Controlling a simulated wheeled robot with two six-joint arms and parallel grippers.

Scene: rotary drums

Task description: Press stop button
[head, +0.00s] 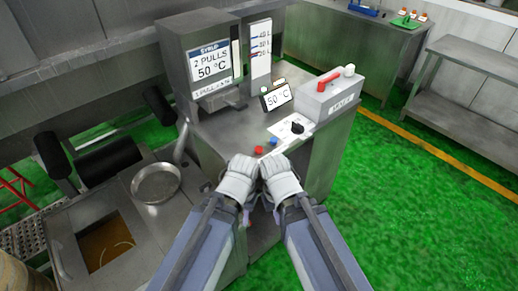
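A small round red button (259,149) sits on the near edge of the metal console top (223,131). A blue button (273,141) is just to its right and slightly behind. Nothing on the red button reads as a label at this size. My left gripper (242,163) is just in front of the red button, slightly to its left. My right gripper (272,164) is beside it, slightly right of the red button. Both reach over the console's front edge. I cannot tell whether either touches the console, and their finger gaps are not clear.
A black knob (297,127) sits on a white plate. A round metal pan (156,183) is at left. Green floor (400,200) is open at right.

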